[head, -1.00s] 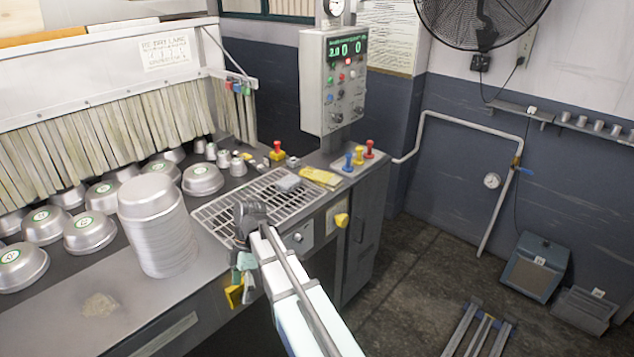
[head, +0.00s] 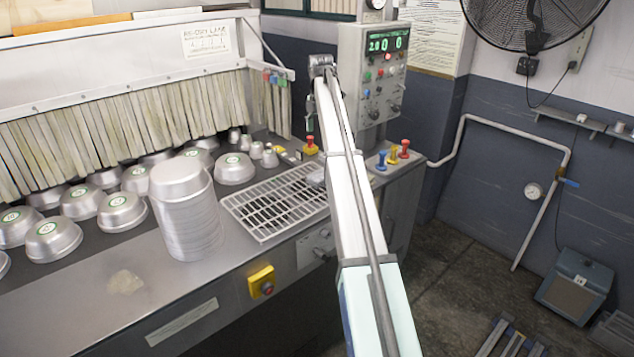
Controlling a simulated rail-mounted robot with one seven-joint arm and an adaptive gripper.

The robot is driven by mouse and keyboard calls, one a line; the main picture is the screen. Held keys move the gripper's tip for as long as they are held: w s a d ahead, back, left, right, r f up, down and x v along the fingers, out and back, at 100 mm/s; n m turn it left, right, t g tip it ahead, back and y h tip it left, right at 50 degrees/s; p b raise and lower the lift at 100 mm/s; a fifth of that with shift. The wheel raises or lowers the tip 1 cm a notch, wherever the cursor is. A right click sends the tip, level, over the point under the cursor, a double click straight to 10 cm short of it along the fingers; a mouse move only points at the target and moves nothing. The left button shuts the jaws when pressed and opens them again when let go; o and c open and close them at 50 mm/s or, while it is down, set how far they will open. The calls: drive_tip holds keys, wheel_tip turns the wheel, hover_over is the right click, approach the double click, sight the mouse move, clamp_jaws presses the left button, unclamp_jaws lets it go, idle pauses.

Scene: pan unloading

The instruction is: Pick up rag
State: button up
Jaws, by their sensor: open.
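My arm reaches up across the middle of the head view, and its wrist is beside the control box. My gripper (head: 310,128) hangs below the wrist, small and dark, above the back of the counter. It is open, with nothing visible in it. I cannot pick out the rag for certain. A flat yellow cloth-like piece, seen earlier to the right of the grate, is now hidden behind my arm. A grey block (head: 317,178) on the grate (head: 262,212) is partly covered by my arm. A pale beige patch (head: 125,282) on the front counter could be cloth or a stain.
A tall stack of metal pans (head: 186,215) stands left of the grate, with several upturned pans (head: 52,238) behind it. The control box (head: 372,75) rises close to my wrist. Colored knobs (head: 393,155) stand at the counter's right end. The front counter is mostly clear.

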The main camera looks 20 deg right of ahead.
drive_tip(key=p, duration=0.4)
hover_over(320, 175)
wheel_tip(320, 175, down, 12)
drive_tip(key=shift+r, duration=0.1)
drive_tip(key=shift+w+f+p, duration=0.1)
drive_tip(key=shift+f+p, duration=1)
drive_tip(key=shift+f, duration=1.55)
drive_tip(key=c, duration=1.2)
